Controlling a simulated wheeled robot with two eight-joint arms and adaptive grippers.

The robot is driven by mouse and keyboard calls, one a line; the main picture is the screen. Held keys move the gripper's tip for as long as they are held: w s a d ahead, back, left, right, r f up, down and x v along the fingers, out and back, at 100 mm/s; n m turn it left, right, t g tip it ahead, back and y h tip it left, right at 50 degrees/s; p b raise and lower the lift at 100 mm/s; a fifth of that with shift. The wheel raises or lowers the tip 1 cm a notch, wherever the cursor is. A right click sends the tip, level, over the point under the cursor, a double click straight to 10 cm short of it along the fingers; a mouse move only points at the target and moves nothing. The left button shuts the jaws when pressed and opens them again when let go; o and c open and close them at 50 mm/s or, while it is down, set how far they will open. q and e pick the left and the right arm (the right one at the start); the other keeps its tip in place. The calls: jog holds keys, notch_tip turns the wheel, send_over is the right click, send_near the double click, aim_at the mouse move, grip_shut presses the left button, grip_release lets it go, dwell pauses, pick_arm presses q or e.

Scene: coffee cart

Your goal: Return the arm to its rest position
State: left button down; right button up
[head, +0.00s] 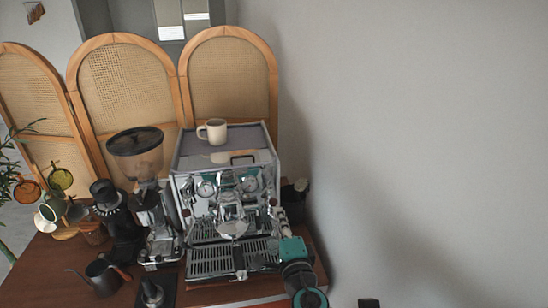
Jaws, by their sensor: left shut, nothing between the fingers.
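My left gripper (286,230) is at the front right corner of the espresso machine (223,165). It is shut with nothing in it. My dark and teal arm runs up to it from the bottom edge of the picture. Whether its tip touches the machine I cannot tell. I cannot make out my right gripper.
A cream mug (213,131) stands on top of the machine. A coffee grinder (152,205) stands left of it, with a dark kettle (103,277) and a tamper (151,291) nearer. Cups hang at far left. A grey wall (430,130) fills the right side.

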pick_arm(q)
jog(key=a+f+n+g+b, duration=0.1)
jog(key=a+f, duration=0.1)
jog(key=a, duration=0.1)
jog(key=s+a+f+n+g+y+b, duration=0.1)
jog(key=a+f+n, duration=0.1)
jog(key=a, duration=0.2)
jog(key=a+f+n+g+b, duration=0.1)
jog(key=a+f+g, duration=0.1)
jog(key=a+f, duration=0.1)
jog(key=shift+s+a+y, duration=0.4)
jog(key=shift+a, duration=0.05)
jog(key=s+a+f+n+g+h+b, duration=0.2)
jog(key=s+a+f+n+g+b, duration=0.4)
jog(key=s+a+f, duration=0.45)
jog(key=s+d+f+n+h, duration=0.2)
jog(key=s+f+n+h, duration=0.1)
jog(key=s+f+n, duration=0.2)
jog(key=shift+s+f+n+b, duration=0.15)
jog(key=shift+s+n+b, duration=0.2)
jog(key=shift+s, duration=0.3)
